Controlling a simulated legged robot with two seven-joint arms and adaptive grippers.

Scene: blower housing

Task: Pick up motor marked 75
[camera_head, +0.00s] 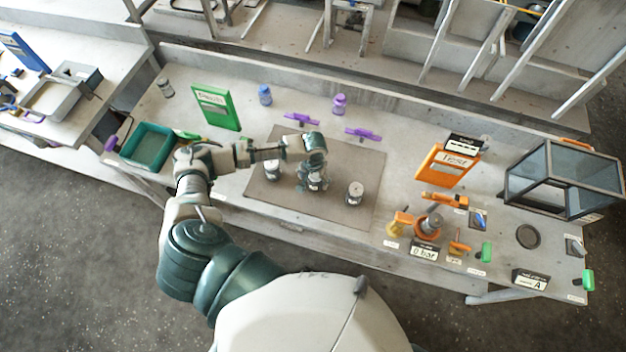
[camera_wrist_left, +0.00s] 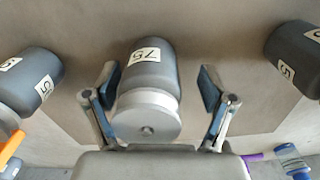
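The motor marked 75 (camera_wrist_left: 148,88) is a grey cylinder with a silver end cap, between the open fingers of my left gripper (camera_wrist_left: 155,95) in the left wrist view. A gap shows on each side of it. In the head view this motor (camera_head: 315,184) stands on the grey mat (camera_head: 262,197), under my left gripper (camera_head: 316,170). Two more motors stand on the mat, one on the left (camera_head: 272,170) and one on the right (camera_head: 354,193). They also show at the edges of the left wrist view, with labels partly cut off. My right gripper is not in view.
A green tray (camera_head: 147,146) and a green sign (camera_head: 216,107) are on the left. An orange sign (camera_head: 446,165), a fixture (camera_head: 428,224) and a glass-walled box (camera_head: 565,180) are on the right.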

